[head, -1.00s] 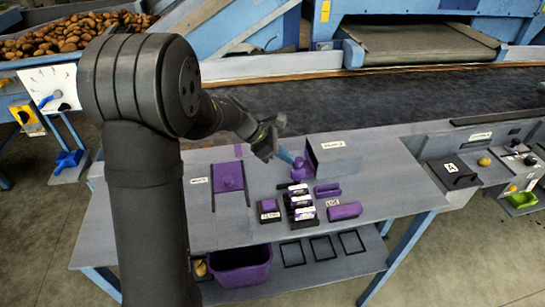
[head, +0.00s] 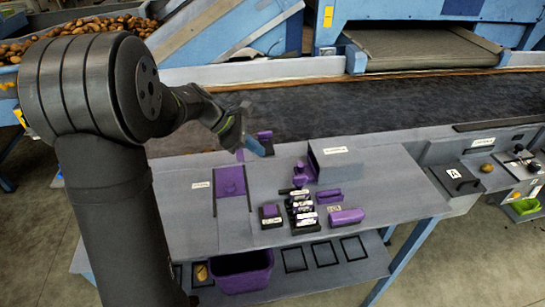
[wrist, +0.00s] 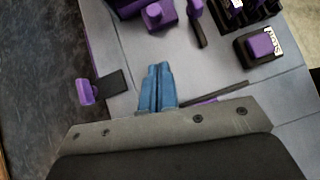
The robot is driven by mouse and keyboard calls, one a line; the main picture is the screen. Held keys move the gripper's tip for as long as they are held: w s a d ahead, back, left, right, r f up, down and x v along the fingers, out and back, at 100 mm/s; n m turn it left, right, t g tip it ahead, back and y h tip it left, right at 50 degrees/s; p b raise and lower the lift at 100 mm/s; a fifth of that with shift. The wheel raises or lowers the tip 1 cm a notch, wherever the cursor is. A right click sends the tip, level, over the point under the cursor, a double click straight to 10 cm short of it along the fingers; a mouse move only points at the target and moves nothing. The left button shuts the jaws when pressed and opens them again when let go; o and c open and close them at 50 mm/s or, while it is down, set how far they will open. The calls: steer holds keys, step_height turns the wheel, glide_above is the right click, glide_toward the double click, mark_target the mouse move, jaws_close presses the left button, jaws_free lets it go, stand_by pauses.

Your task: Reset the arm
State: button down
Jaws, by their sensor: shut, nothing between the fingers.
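My gripper (head: 255,147) has blue fingers and hangs above the back left part of the grey table (head: 185,230), in front of the dark belt. In the wrist view its two blue fingers (wrist: 157,84) lie close together, shut, with nothing held between them. My dark arm covers the left side of the head view. A purple piece (head: 265,136) stands just behind the fingers in the head view; a purple piece (wrist: 86,92) beside a small dark plate (wrist: 113,82) shows left of them in the wrist view.
The table carries a purple panel (head: 231,181), a grey box (head: 336,157), a purple block (head: 346,217) and a rack (head: 302,211) of labelled pieces. A purple bin (head: 242,271) stands on the lower shelf. The dark belt (head: 360,110) runs behind the table.

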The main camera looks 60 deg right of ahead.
steer(key=shift+v, duration=1.5)
steer(key=x, duration=1)
steer(key=shift+a, duration=0.1)
steer(key=shift+s+d+f, duration=0.1)
steer(key=shift+s+d, duration=0.6)
steer(key=shift+s, duration=0.15)
steer(key=shift+s+d, duration=0.45)
steer(key=shift+s, duration=0.1)
